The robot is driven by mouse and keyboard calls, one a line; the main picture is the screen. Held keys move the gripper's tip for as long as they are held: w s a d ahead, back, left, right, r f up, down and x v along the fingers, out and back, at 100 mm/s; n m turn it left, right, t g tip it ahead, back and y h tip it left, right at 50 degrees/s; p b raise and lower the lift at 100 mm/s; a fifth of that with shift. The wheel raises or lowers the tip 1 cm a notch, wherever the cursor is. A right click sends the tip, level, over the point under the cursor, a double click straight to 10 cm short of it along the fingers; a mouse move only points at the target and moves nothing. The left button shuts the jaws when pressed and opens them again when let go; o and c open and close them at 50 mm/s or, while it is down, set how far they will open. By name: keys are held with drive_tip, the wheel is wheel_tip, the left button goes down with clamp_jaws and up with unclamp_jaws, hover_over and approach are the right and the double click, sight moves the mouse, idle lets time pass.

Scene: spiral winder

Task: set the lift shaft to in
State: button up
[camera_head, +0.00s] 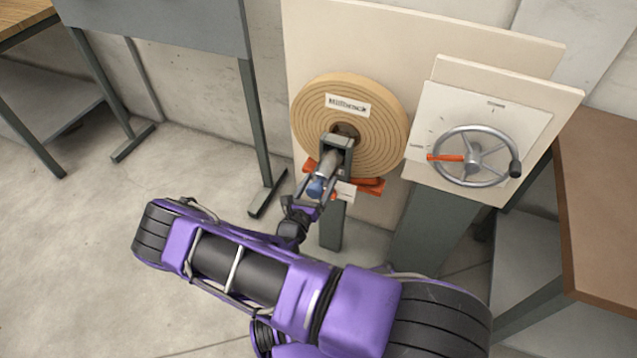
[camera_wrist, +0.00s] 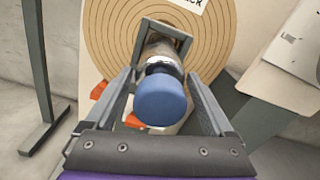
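The lift shaft (camera_head: 327,164) is a metal rod with a blue knob (camera_head: 318,187) at its near end. It runs through a dark square bracket (camera_head: 337,142) in front of the coiled tan disc (camera_head: 381,107). In the wrist view the blue knob (camera_wrist: 160,100) sits between the two fingers of my gripper (camera_wrist: 162,92). The fingers are spread on both sides of the knob, with a gap visible at the left and right. In the head view my gripper (camera_head: 312,196) is at the knob from below. How far the shaft is in is hard to tell.
A spoked handwheel (camera_head: 474,156) with a red pointer and black handle stands on a panel at the right. Orange-red parts (camera_head: 368,186) sit below the disc. A brown table (camera_head: 603,200) is at the far right. Open floor (camera_head: 70,250) lies at the left.

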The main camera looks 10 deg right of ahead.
sight(312, 194)
clamp_jaws()
drive_tip(key=b+x, duration=0.1)
drive_tip(key=x, duration=1)
drive_tip(key=shift+w+r, duration=0.1)
drive_tip(key=shift+w, duration=0.1)
drive_tip(key=shift+o, duration=0.3)
unclamp_jaws()
drive_tip(key=shift+d, duration=0.15)
drive_tip(key=p+v, duration=0.1)
drive_tip(key=v, duration=1.6)
drive_tip(key=shift+s, duration=0.15)
